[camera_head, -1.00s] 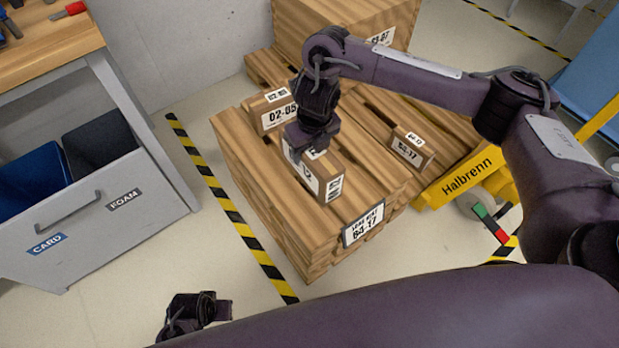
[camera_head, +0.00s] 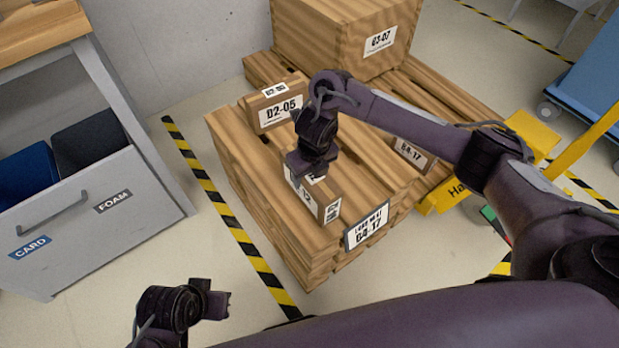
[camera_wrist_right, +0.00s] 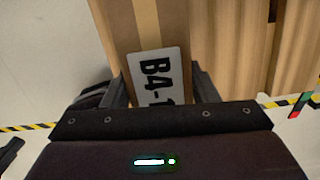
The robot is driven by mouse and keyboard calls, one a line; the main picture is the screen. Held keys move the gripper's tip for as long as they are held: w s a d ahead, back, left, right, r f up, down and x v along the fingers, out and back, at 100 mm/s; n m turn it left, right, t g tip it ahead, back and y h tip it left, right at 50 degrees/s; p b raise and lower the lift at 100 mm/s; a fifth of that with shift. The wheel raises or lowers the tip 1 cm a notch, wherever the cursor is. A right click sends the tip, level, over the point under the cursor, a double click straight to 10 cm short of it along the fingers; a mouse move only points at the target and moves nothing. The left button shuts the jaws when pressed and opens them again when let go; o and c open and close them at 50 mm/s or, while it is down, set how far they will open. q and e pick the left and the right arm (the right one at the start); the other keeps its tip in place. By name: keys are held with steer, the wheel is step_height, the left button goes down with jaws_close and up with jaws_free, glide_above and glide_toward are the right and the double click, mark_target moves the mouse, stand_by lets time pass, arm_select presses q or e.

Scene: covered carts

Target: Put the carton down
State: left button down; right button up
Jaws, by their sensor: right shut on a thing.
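The small brown carton (camera_head: 327,203) with white labels is in my right gripper (camera_head: 312,178), over the front part of the wooden slatted stack (camera_head: 240,165). In the right wrist view the carton (camera_wrist_right: 120,22) shows a tape strip and a partly hidden label starting "B4-1". The two fingers of the right gripper (camera_wrist_right: 160,92) stand on either side of it. I cannot tell whether its underside touches the boards. My left gripper (camera_head: 222,304) is low at the left, away from the stack, and its jaw gap is unclear.
A carton marked 02-05 (camera_head: 273,117) stands behind the held one. A carton marked 04-17 (camera_head: 413,153) lies to the right, partly behind my arm. A large crate (camera_head: 315,35) stands at the back. A sign (camera_head: 366,230) is on the stack's front corner. Drawer bins (camera_head: 85,145) are left.

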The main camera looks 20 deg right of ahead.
arm_select(q)
steer(key=shift+w+d, duration=0.15)
steer(key=shift+d, duration=0.1)
arm_select(e)
steer(key=shift+w+f, duration=0.1)
steer(key=shift+f, duration=0.05)
steer(key=shift+f, duration=0.15)
arm_select(q)
steer(key=shift+d+f, duration=0.1)
arm_select(e)
steer(key=o, duration=1.5)
